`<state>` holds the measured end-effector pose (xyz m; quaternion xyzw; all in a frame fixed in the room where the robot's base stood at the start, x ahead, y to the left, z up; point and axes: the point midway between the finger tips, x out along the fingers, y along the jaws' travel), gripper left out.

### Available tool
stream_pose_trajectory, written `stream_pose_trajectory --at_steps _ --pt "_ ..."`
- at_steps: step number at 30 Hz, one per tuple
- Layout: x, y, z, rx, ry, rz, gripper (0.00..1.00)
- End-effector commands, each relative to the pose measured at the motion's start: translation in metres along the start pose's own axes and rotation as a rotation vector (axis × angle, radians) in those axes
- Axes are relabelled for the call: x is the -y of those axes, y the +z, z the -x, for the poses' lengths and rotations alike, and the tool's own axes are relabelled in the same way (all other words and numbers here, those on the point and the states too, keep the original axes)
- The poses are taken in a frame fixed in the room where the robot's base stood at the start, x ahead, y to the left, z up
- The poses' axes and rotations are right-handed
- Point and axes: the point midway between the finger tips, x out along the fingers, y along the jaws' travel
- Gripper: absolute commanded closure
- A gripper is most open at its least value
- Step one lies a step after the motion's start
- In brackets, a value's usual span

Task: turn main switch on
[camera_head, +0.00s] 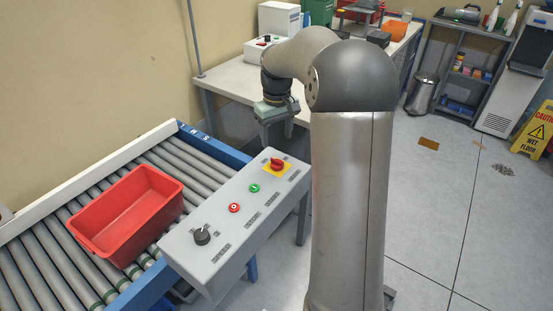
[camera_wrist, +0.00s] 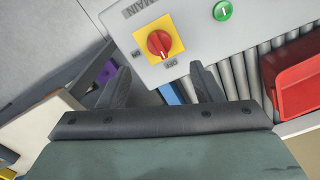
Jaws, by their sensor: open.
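The main switch is a red rotary knob on a yellow square plate (camera_head: 277,165), near the far end of the grey control panel (camera_head: 228,215). In the wrist view the same knob (camera_wrist: 158,43) shows beside the lettering "MAIN", with small position labels that are hard to read. Its white mark points toward the picture's bottom, slightly right. My gripper (camera_wrist: 161,82) is open and empty, its two fingers apart just below the knob in the wrist view and not touching it. In the head view my gripper hangs above and beyond the panel's far end, its fingers barely distinguishable.
The panel also holds a green button (camera_head: 254,188), a red button (camera_head: 234,208) and a black selector (camera_head: 202,235). A red bin (camera_head: 128,212) sits on the roller conveyor (camera_head: 40,262) at the left. A white table (camera_head: 225,75) stands behind.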

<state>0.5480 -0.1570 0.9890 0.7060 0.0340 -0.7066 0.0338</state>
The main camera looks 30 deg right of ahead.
Motion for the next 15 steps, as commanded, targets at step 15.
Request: stream_pose_trajectory --at_steps 15 --pt "0.000 0.000 -0.088 0.001 0.000 0.000 0.41"
